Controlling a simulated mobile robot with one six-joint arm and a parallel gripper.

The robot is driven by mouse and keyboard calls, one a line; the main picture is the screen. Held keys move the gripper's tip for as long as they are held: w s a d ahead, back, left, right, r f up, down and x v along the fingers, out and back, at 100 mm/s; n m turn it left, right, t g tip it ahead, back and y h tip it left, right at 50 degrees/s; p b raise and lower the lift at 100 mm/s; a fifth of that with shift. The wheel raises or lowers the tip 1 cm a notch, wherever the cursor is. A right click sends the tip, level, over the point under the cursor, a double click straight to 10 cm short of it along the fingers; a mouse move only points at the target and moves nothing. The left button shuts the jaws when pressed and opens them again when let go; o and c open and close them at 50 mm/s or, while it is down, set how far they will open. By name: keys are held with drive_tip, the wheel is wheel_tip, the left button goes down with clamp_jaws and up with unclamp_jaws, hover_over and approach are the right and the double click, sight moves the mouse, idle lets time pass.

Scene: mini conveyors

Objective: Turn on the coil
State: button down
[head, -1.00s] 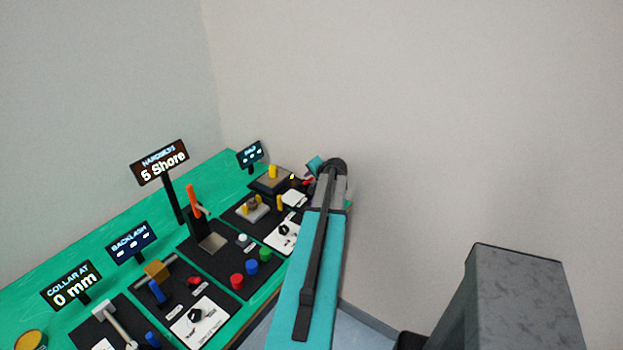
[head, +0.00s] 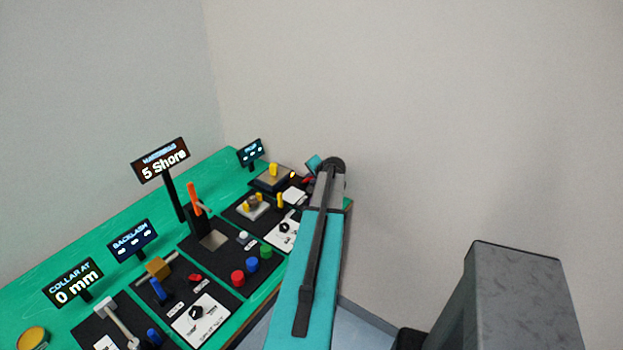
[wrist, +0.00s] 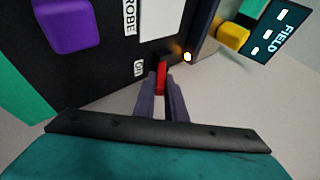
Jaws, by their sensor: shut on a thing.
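A small red switch lever (wrist: 161,78) stands up from a black panel beside a white label reading "ON" (wrist: 139,69). My gripper (wrist: 161,88) is shut on it, one grey finger on each side. A small lamp (wrist: 187,57) beside the lever glows yellow in the wrist view; it also glows in the head view (head: 292,174). The "FIELD" display (wrist: 277,30) stands at the top right, with only dashes showing. In the head view the fingers and lever are small and partly hidden by my arm.
A purple knob (wrist: 65,25) and a yellow block (wrist: 233,37) lie close to my gripper. In the head view, the green bench (head: 110,250) carries several stations with displays, including one reading "5 Shore" (head: 161,162). A wall stands behind it.

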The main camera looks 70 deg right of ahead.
drive_tip(key=shift+s+f+b, duration=0.2)
drive_tip(key=shift+f+b, duration=0.05)
drive_tip(key=shift+b, duration=1.25)
drive_tip(key=t+b, duration=0.1)
drive_tip(key=b, duration=0.3)
drive_tip(key=shift+s+f+h, duration=0.1)
drive_tip(key=shift+s+h, duration=0.05)
drive_tip(key=shift+h, duration=0.15)
drive_tip(key=c, duration=1.8)
unclamp_jaws()
drive_tip(key=shift+w+r+g+p, duration=0.35)
drive_tip(key=shift+r+g+p, duration=0.15)
drive_tip(key=shift+p, duration=3.25)
